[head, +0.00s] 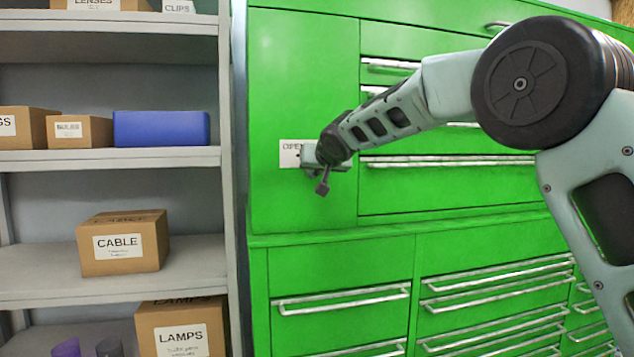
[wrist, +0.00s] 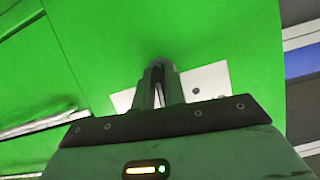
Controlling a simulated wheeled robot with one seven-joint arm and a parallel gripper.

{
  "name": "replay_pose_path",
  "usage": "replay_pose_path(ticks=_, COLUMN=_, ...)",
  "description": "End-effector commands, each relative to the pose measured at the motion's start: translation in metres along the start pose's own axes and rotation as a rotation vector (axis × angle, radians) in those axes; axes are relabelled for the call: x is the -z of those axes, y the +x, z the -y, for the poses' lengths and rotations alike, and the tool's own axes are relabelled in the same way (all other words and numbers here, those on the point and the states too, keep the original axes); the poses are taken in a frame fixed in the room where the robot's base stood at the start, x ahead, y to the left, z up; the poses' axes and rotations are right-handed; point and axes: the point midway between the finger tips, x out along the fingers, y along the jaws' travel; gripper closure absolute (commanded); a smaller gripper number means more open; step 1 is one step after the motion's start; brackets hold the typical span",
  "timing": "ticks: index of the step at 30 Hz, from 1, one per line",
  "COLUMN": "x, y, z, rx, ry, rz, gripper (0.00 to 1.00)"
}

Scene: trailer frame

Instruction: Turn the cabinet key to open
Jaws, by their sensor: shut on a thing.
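The green cabinet (head: 300,80) has a tall door on its upper left, with a white label (head: 290,147) whose visible letters begin "OPEN". My gripper (head: 310,156) is at this label, against the door front. In the wrist view my gripper's two fingers (wrist: 158,76) are close together and reach the green door in front of the white label (wrist: 205,82). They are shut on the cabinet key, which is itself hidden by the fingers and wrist. The door appears closed. How far the key is turned cannot be seen.
Green drawers with metal handles (head: 340,300) fill the cabinet below and to the right. A grey shelf unit (head: 110,160) stands close on the left, holding a blue box (head: 160,128), a CABLE carton (head: 123,245) and a LAMPS carton (head: 182,330). My arm crosses the right side.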

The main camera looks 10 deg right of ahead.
Motion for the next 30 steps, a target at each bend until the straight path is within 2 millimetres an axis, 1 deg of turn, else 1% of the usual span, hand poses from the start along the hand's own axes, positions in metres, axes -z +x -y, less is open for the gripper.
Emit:
replay_pose_path(ticks=1, x=-0.007, y=0.0027, z=0.0021, rx=-0.015, ry=-0.044, rz=0.0, gripper=1.0)
replay_pose_path(ticks=18, x=-0.006, y=0.0025, z=0.005, rx=-0.221, ry=-0.535, rz=0.0, gripper=1.0)
replay_pose_path(ticks=24, x=-0.0059, y=0.0026, z=0.0058, rx=-0.278, ry=-0.674, rz=0.001, gripper=1.0)
replay_pose_path(ticks=30, x=-0.0051, y=0.0022, z=0.0058, rx=-0.318, ry=-0.769, rz=0.001, gripper=1.0)
